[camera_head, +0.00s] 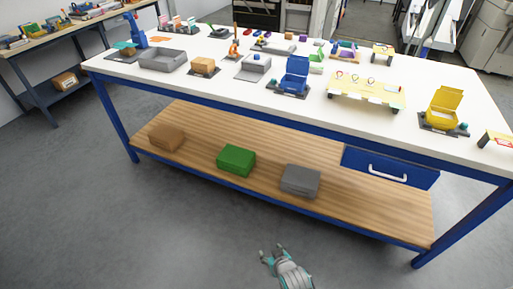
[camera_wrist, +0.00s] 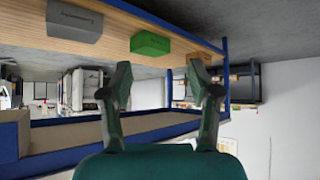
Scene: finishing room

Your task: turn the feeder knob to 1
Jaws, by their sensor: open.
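My gripper (camera_head: 271,249) is low in front of the table, over the grey floor, open and empty. In the wrist view my gripper (camera_wrist: 162,88) shows two spread fingers with nothing between them. The feeder knob cannot be made out for certain in either view. On the white tabletop stand a yellow open-lidded device (camera_head: 444,107) on a dark base at the right and a blue open-lidded device (camera_head: 296,74) on a dark base near the middle. Any dial marks are too small to read. My gripper is apart from all of these.
The white table (camera_head: 220,84) has a wooden lower shelf (camera_head: 210,140) bearing a brown box (camera_head: 166,137), a green box (camera_head: 236,159) and a grey box (camera_head: 300,180). A blue drawer (camera_head: 391,168) hangs under the right side. The floor in front is clear.

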